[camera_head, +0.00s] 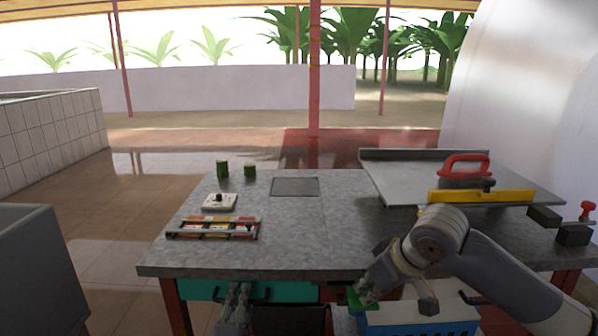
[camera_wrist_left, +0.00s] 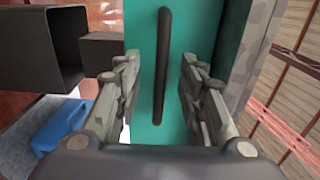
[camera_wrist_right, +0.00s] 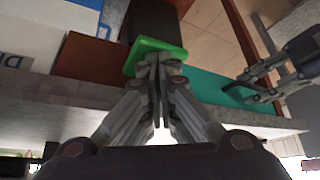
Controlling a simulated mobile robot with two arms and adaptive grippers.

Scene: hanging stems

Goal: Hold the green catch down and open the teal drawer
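The teal drawer (camera_head: 292,292) is under the table's front edge, and its front looks flush with the table. Its dark bar handle (camera_wrist_left: 162,65) shows in the left wrist view. My left gripper (camera_head: 238,292) is open at the drawer front, its fingers (camera_wrist_left: 160,88) on either side of the handle and apart from it. The green catch (camera_head: 360,298) is right of the drawer; it also shows in the right wrist view (camera_wrist_right: 150,47). My right gripper (camera_wrist_right: 158,60) has its fingertips together at the catch's edge, seemingly touching it; the exact contact is hidden.
A blue-and-white crate (camera_head: 425,318) stands below, near my right arm.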

